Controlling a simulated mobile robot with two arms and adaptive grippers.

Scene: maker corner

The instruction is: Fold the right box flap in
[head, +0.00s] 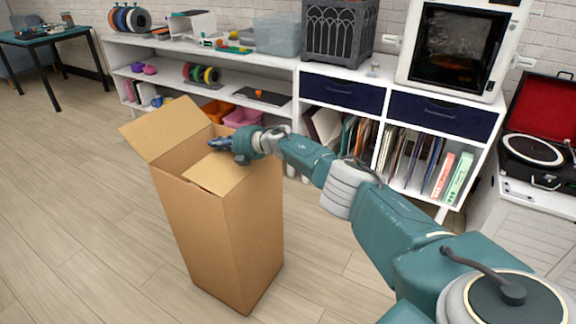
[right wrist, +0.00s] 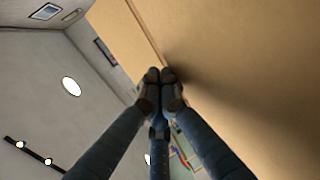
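A tall open cardboard box (head: 215,235) stands upright on the floor in the head view. Its right flap (head: 217,177) leans inward over part of the opening. The left flap (head: 162,128) sticks up and outward. My right gripper (head: 216,144) is over the box top, just above the right flap; I cannot tell whether it touches the flap. In the right wrist view, the fingertips of my right gripper (right wrist: 160,75) are together with nothing seen between them. A cardboard surface (right wrist: 250,65) fills the right side there, close to the fingertips. My left gripper is not in view.
A white shelf unit (head: 230,57) with bins, filament spools and records stands behind the box. A printer-like machine (head: 455,45) sits on it. A turntable (head: 535,150) is at the right. The wooden floor (head: 80,200) left of the box is clear.

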